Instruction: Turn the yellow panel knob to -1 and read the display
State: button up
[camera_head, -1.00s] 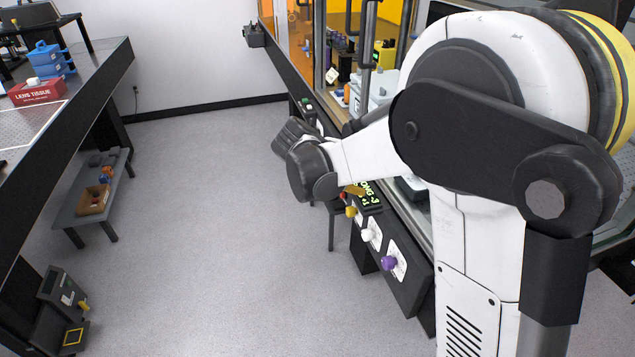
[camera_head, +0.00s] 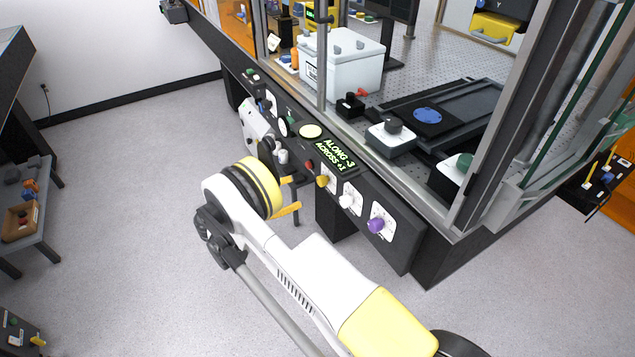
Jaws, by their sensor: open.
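The yellow knob (camera_head: 323,181) sits on the dark front panel, on a white dial plate, between a small red button and a white knob. Its pointer is too small to read. The display (camera_head: 337,157) above it glows green and reads "ALONG -3" and "ACROSS +1". My gripper (camera_head: 294,194) is open, with two yellow fingers pointing right toward the panel. It is empty and just left of the yellow knob, seemingly apart from it. My wrist hides some of the floor and lower panel.
A white knob (camera_head: 346,201) and a purple knob (camera_head: 376,225) follow to the right along the panel. A red button (camera_head: 309,165) is close on the left. Glass walls and a metal post (camera_head: 510,110) rise behind the panel. Open floor lies to the left.

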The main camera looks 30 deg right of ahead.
aim_at(319, 183)
jog(key=d+b, duration=0.3)
jog(key=d, duration=0.7)
grip_shut()
jog(key=shift+m, duration=0.3)
jog(key=m, duration=0.3)
jog(key=shift+m, duration=2.5)
